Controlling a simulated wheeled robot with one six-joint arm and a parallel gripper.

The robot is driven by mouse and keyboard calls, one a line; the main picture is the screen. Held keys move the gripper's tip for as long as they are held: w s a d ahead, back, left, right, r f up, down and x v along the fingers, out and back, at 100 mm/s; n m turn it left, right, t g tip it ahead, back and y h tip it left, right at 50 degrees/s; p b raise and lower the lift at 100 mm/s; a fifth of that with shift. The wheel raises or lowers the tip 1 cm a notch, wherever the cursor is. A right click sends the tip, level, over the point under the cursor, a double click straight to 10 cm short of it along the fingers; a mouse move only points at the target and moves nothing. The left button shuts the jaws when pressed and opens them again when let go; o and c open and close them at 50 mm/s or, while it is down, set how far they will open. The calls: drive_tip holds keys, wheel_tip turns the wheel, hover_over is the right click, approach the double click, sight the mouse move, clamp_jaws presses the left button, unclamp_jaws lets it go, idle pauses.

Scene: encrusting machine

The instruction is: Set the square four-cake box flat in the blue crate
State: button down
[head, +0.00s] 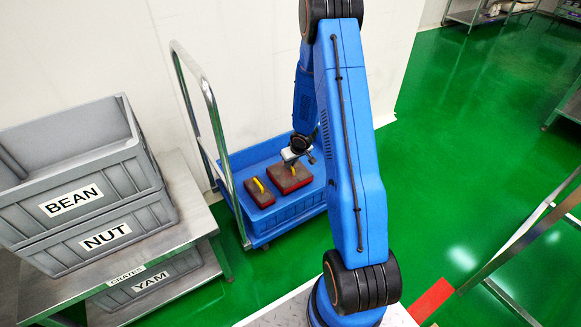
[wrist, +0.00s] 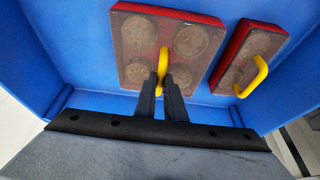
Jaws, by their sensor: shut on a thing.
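The square four-cake box (head: 290,178) is red with a clear brownish top and a yellow handle. It is inside the blue crate (head: 290,216), to the right of a smaller box in the head view. In the wrist view four round cakes show through the top of the square box (wrist: 140,72), and it looks level. My gripper (wrist: 165,82) is shut on its yellow handle (wrist: 163,66). In the head view my gripper (head: 291,162) reaches down over the box. I cannot tell whether the box's underside touches the crate floor.
A narrow red two-cake box (head: 259,192) with a yellow handle lies in the crate beside the square one. The crate is on a cart with a grey push rail (head: 215,125). Grey crates marked BEAN (head: 75,200) and NUT (head: 105,235) stand on a table at left.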

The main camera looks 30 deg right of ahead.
drive_tip(key=shift+f, duration=0.8)
drive_tip(key=c, duration=1.8)
unclamp_jaws()
drive_tip(key=shift+f, duration=0.1)
drive_tip(key=shift+c, duration=0.2)
